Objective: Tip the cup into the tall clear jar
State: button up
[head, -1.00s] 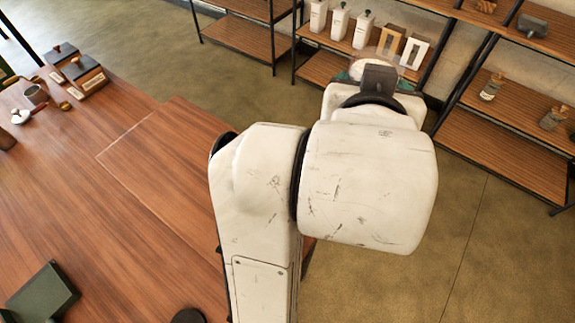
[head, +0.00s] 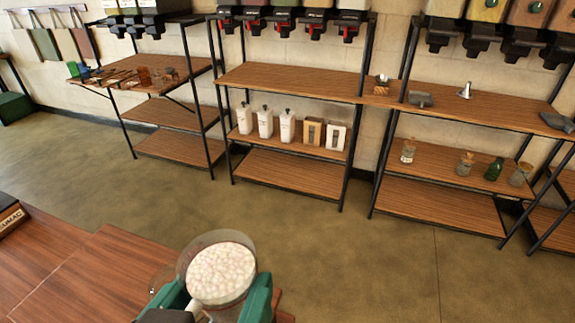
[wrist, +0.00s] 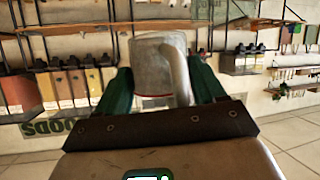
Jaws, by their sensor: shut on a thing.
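A wooden table (head: 90,265) is at the lower left, with open floor (head: 350,245) beyond it. Shelving along the wall holds white pump bottles (head: 265,123), black dispensers (head: 313,28) and corked glass bottles (head: 465,165). A small metal funnel-like item (head: 465,91) stands on the right shelf.

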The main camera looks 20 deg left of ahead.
aim_at(186, 285)
jog(key=a+r+n+h+p, duration=0.1)
jog(key=n+p, duration=0.1)
jog(key=p, duration=0.2)
jog(key=shift+a+r+h, duration=0.25)
jog(key=shift+a+h, duration=0.05)
jog(key=p, duration=0.2)
jog(key=shift+a+n+h+p, duration=0.15)
jog(key=shift+n+h+p, duration=0.15)
jog(key=shift+n+p, duration=0.1)
jog(key=shift+w+a+n+h+p, duration=0.1)
jog(key=shift+a+n+h+p, duration=0.15)
jog(key=shift+n+h, duration=0.2)
jog(key=shift+f, duration=0.1)
jog(key=shift+a+f+n+g+h+p, duration=0.35)
jog(key=shift+f+n+h, duration=0.1)
jog(key=shift+n+h, duration=0.1)
jog(key=shift+r+n+p, duration=0.15)
jog(key=shift+n+p, duration=0.15)
jog(key=shift+p, duration=0.15)
jog(key=shift+h+p, duration=0.4)
jog(key=shift+n, duration=0.3)
